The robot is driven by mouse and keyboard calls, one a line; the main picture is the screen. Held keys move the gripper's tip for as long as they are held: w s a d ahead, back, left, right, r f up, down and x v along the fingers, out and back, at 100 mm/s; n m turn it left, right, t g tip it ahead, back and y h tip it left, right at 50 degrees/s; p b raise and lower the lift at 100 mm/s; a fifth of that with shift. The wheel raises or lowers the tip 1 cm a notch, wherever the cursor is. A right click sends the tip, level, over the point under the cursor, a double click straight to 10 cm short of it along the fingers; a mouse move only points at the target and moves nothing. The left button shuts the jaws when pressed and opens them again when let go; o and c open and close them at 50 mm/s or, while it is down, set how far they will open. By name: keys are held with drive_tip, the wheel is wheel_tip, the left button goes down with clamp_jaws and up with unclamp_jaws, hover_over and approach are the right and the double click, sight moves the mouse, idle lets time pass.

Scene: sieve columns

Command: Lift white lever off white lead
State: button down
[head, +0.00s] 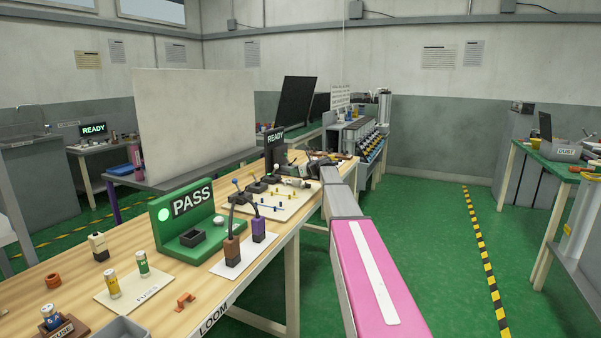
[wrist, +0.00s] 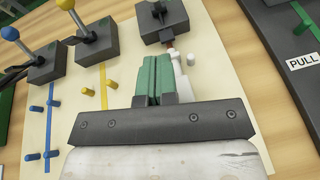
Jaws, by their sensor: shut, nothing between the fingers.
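My gripper (wrist: 152,62) is shut and empty, its green fingers close together over the cream board (wrist: 122,104). A dark lever box (wrist: 163,22) stands just beyond the fingertips, with a small copper-coloured end at its front. White pegs (wrist: 177,62) stand close to the right of the fingers; the fingers and mount partly hide this area. I cannot tell the white lever's handle or whether it touches a white lead. To the left are a yellow-knobbed lever (wrist: 66,4) and a blue-knobbed lever (wrist: 10,33), each on a dark box. In the head view the board (head: 262,210) is small and partly hidden.
Yellow pegs (wrist: 112,84) and blue pegs (wrist: 36,108) stand left of my gripper. A dark panel with a PULL label (wrist: 303,62) lies to the right.

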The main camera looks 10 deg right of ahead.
drive_tip(key=w+a, duration=0.3)
drive_tip(key=w, duration=0.1)
drive_tip(key=shift+a, duration=0.4)
drive_tip(key=shift+w+a+r, duration=0.3)
drive_tip(key=shift+w+a, duration=0.15)
drive_tip(key=shift+a, duration=0.1)
drive_tip(key=shift+r, duration=0.1)
drive_tip(key=shift+w+a+r, duration=0.1)
drive_tip(key=shift+r, duration=0.1)
